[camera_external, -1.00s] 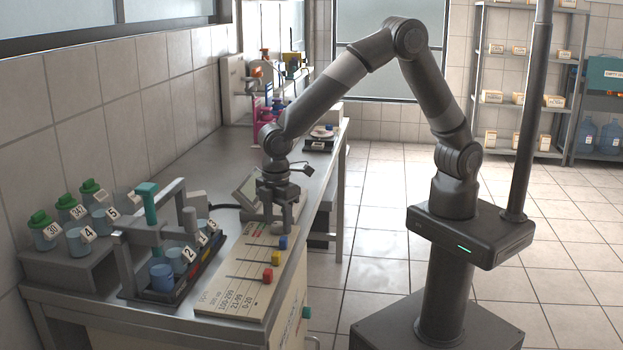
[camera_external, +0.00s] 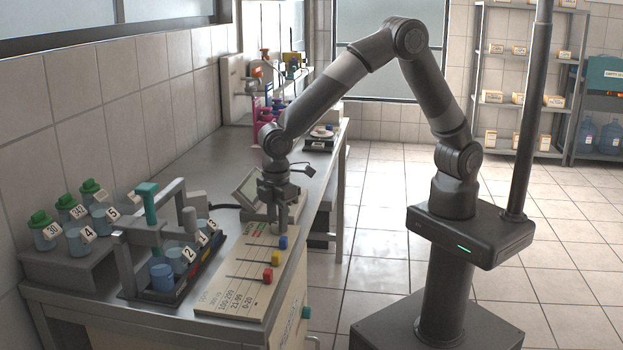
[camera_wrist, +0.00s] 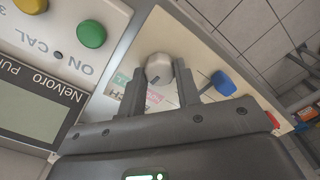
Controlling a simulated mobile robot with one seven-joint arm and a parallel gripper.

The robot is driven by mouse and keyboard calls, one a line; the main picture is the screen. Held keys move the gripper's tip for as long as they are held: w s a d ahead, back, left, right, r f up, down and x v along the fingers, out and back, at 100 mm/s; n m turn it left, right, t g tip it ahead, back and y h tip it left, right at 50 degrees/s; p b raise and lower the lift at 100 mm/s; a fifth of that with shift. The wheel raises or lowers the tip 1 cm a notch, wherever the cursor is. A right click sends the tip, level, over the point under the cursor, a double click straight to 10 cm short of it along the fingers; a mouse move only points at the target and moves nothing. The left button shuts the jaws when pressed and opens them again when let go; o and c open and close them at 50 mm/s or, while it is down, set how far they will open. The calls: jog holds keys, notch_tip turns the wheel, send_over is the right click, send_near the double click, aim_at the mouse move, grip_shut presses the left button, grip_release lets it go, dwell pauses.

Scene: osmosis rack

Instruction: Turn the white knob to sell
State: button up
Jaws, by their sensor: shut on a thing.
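The white knob (camera_wrist: 158,68) stands on the pale panel (camera_wrist: 205,55) in the wrist view, between the two fingers of my gripper (camera_wrist: 160,82). The fingers are shut on the knob from both sides. Printed coloured labels lie just below the knob, partly covered by the fingers; I cannot read them fully. In the outside view my gripper (camera_external: 280,218) points down at the far end of the slider panel (camera_external: 235,284), and the knob is hidden there.
A blue slider (camera_wrist: 223,83) sits close to the right finger. In the outside view, a bottle rack (camera_external: 190,285) stands left of the panel, with yellow (camera_external: 276,258) and red sliders (camera_external: 267,275) nearer.

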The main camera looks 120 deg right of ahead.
jog(key=m, duration=0.6)
jog(key=shift+m, duration=0.3)
dwell(0.4)
jog(key=o, duration=1)
jog(key=shift+c, duration=0.2)
notch_tip(320, 180, up, 11)
jog(key=shift+f, duration=0.1)
